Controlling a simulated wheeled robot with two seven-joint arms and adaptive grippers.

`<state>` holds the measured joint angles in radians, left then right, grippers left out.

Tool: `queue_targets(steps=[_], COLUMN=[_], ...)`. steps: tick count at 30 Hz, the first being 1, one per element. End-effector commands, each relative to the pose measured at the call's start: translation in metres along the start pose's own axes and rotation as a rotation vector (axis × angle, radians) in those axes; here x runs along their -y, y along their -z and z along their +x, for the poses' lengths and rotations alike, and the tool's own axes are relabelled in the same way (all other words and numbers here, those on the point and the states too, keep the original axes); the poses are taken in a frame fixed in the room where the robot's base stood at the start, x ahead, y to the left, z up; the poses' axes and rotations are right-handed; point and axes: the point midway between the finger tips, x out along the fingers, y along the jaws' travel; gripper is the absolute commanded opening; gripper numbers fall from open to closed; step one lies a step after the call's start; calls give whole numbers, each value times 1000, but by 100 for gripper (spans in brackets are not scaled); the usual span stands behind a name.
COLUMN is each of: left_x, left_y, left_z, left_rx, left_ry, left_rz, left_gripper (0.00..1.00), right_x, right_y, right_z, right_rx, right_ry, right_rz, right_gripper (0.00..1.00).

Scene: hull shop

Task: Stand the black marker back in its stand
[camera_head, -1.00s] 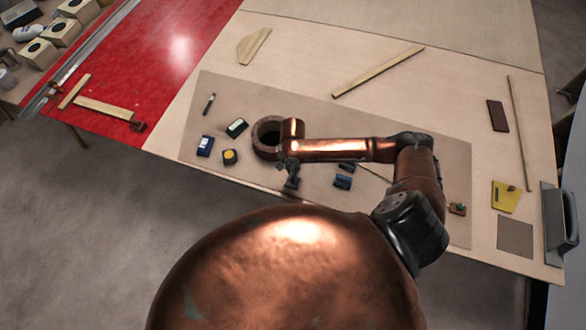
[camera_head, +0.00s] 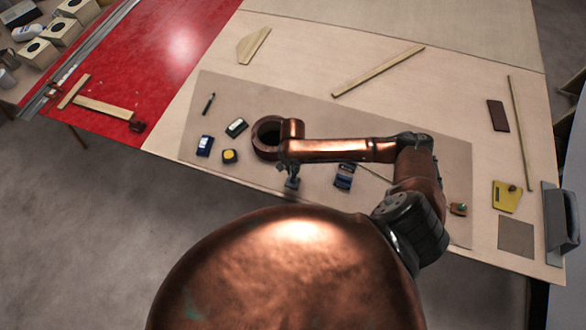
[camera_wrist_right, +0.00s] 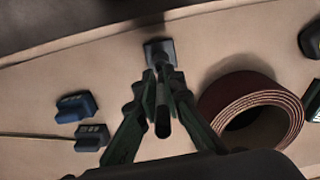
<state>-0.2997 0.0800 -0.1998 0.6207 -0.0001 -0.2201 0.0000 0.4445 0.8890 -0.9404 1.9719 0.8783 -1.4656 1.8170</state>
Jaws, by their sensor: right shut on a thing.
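My right gripper (camera_wrist_right: 162,98) is shut on the black marker (camera_wrist_right: 163,122), a dark cylinder whose near end points at the wrist camera. A small dark stand (camera_wrist_right: 158,46) with a square base is just past the fingertips. It also shows in the head view (camera_head: 292,184), below my gripper (camera_head: 291,172). The marker's far end is hidden between the fingers and against the dark stand, so I cannot tell whether it is in the stand or above it. My left gripper is out of view.
A brown coiled roll (camera_wrist_right: 252,110) stands close right of my gripper in the wrist view. A dark pen-like piece (camera_head: 209,103) and small boxes (camera_head: 237,127) lie on the mat (camera_head: 400,225).

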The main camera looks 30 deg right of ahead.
Motion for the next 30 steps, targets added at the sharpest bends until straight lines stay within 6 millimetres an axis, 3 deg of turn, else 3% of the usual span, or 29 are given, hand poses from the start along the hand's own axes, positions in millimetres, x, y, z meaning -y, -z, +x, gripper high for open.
queue_targets(steps=[30], left_x=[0], left_y=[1], left_z=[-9], left_rx=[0], left_ry=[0], left_rz=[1], left_gripper=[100], right_x=[0], right_y=[-2], right_z=[6], right_rx=[0], right_ry=[0], right_rz=[0], right_gripper=[0])
